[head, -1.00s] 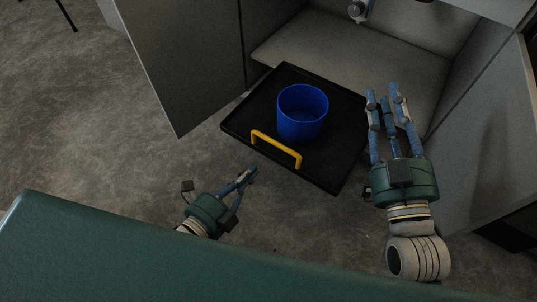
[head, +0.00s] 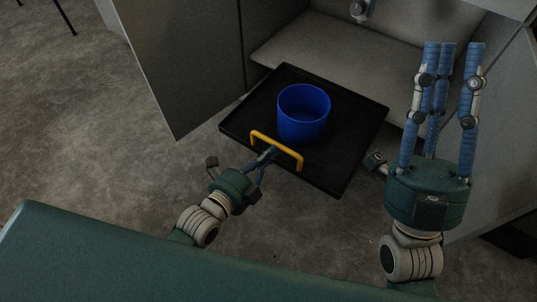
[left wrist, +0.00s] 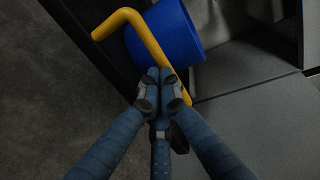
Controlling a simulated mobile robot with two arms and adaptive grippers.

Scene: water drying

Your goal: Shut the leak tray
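The leak tray (head: 345,165) is a flat black tray pulled out from the cabinet, with a yellow handle (head: 294,159) on its front edge. A blue bucket (head: 303,113) stands on it. My left gripper (head: 270,153) is at the handle, its fingertips drawn together. In the left wrist view the fingertips (left wrist: 160,76) overlap the yellow handle (left wrist: 147,38); I cannot tell whether they touch it. The blue bucket (left wrist: 173,32) is beyond. My right gripper (head: 454,48) is raised to the right of the tray, fingers apart and empty.
The cabinet's pale floor panel (head: 300,45) lies behind the tray. An open grey door (head: 185,70) stands at left, and a grey panel (head: 500,150) at right. A pipe fitting (head: 359,8) hangs above.

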